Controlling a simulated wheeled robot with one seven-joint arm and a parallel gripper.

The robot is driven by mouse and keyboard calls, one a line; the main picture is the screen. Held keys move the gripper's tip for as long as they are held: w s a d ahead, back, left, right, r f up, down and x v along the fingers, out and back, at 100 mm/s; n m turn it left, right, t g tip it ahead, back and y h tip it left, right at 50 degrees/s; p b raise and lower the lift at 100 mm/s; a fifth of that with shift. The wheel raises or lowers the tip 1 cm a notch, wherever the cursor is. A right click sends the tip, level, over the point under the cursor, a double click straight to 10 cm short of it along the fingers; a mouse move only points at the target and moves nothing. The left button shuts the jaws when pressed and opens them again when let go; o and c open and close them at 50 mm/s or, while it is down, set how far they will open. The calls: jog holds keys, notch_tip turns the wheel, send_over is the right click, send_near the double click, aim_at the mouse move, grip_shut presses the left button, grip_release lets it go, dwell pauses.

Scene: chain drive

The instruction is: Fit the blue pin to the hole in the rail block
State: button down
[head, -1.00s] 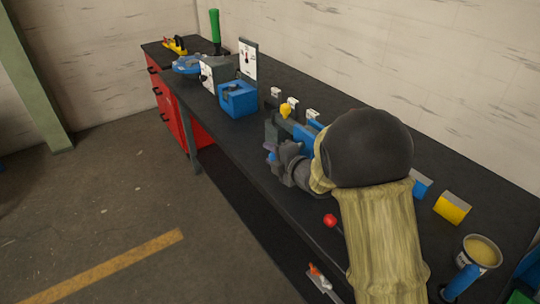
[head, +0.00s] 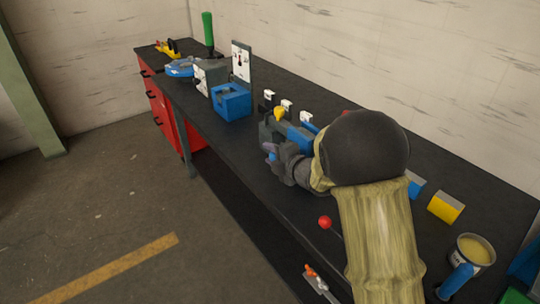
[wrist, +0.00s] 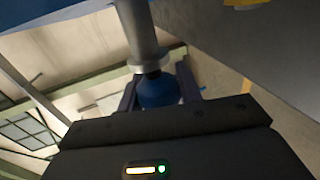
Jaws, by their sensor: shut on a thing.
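The blue pin shows in the wrist view as a blue knob (wrist: 158,92) with a grey collar and a grey shaft (wrist: 136,30). My gripper (wrist: 158,90) is shut on the blue knob, one dark finger on each side. The shaft runs up out of the picture, so its tip is hidden. In the head view my gripper (head: 271,152) is at the front of a dark grey block (head: 268,131) with a yellow piece on top, which looks like the rail block. I cannot see the hole, nor tell whether the pin is in it.
A blue box (head: 231,102) stands farther along the dark bench (head: 225,135). Small white-faced holders (head: 287,107) stand behind the block. A red ball knob (head: 324,222) is at the front edge. A yellow block (head: 445,207) and a tin (head: 473,250) are at right.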

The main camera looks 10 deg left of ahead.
jog(key=shift+w+d, duration=1.1)
jog(key=shift+w, duration=0.2)
dwell(0.4)
jog(key=c, duration=0.9)
grip_release()
jog(key=b+v, duration=0.1)
jog(key=v, duration=1.6)
jog(key=shift+s+d, duration=0.1)
jog(key=shift+d, duration=0.1)
